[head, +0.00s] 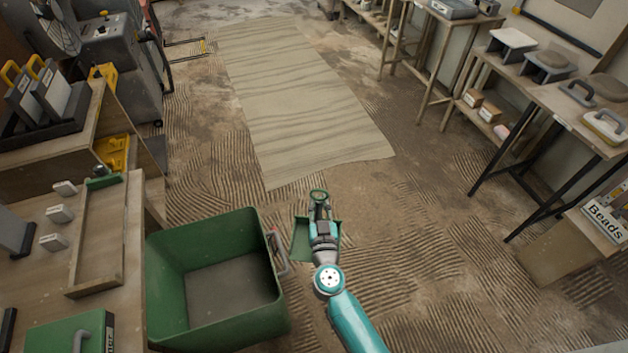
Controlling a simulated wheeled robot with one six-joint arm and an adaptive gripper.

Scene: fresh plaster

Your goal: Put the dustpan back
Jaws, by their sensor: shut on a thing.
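The dustpan (301,240) is green. It shows in the head view on both sides of my gripper, with a green ring-shaped end (318,194) just beyond the fingertips. My gripper (320,208) is shut on the dustpan and holds it to the right of a large green bin. The arm and gripper hide the middle of the pan. I cannot tell how far above the floor it is.
The open green bin (214,325) stands left of the gripper, with a handle (277,250) on its right side. A wooden bench (30,275) is at left. A pale sheet (300,110) lies on the floor ahead. Tables with trowels (560,95) stand at right. The floor between is clear.

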